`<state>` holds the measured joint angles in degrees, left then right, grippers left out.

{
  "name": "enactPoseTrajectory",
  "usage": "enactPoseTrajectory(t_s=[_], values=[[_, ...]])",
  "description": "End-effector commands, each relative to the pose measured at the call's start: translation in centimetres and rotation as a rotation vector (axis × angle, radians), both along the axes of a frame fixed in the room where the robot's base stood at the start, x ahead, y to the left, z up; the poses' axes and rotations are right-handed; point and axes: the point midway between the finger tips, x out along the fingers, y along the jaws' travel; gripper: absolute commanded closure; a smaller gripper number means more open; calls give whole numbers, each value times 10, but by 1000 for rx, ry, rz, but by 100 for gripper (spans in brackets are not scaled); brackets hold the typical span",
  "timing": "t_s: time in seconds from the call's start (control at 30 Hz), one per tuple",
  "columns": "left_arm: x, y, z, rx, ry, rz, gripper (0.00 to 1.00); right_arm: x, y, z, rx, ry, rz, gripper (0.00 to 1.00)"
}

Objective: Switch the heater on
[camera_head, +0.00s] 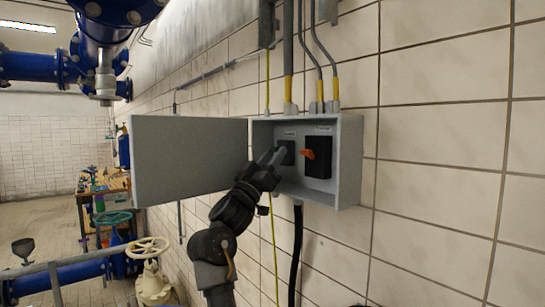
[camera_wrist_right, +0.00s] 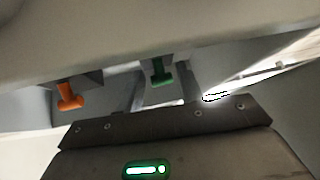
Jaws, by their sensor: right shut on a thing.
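A grey wall box (camera_head: 348,165) hangs on the tiled wall with its door (camera_head: 190,160) swung open to the left. Inside are two dark rotary switches. The right one has an orange handle (camera_head: 307,154), which also shows in the right wrist view (camera_wrist_right: 68,97). The left switch (camera_head: 287,152) has a green handle (camera_wrist_right: 160,72); the labels above are too small to read, so I cannot tell which switch is the heater's. My right gripper (camera_head: 273,156) reaches into the box and is shut on the green handle, which shows between its fingers (camera_wrist_right: 162,90). My left gripper is out of view.
Conduits (camera_head: 288,60) enter the box from above and a black cable (camera_head: 297,250) leaves below. Blue pipes (camera_head: 30,66) and a cream handwheel (camera_head: 148,247) stand at the left. The wall right of the box is clear.

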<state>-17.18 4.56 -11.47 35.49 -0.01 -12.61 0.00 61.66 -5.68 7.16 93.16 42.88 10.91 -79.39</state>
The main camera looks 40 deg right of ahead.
Motion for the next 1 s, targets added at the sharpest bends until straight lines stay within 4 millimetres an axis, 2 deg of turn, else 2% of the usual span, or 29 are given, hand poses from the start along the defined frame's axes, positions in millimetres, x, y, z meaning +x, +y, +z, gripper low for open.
enactPoseTrajectory(t_s=[0.07, 0.37, 0.4, 0.53, 0.83, 1.0], values=[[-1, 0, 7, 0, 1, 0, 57, 0, 1, 5, 49, 0, 2, 86], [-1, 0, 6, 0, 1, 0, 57, 0, 1, 2, 63, -1, 1, 86], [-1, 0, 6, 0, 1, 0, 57, 0, 1, 2, 63, -1, 1, 58], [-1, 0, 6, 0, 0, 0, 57, 0, 1, 2, 63, -1, 1, 42], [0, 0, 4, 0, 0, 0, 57, 0, 2, 0, 63, 0, 0, 42], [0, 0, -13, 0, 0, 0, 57, -3, 19, -16, 64, 0, 3, 42]])
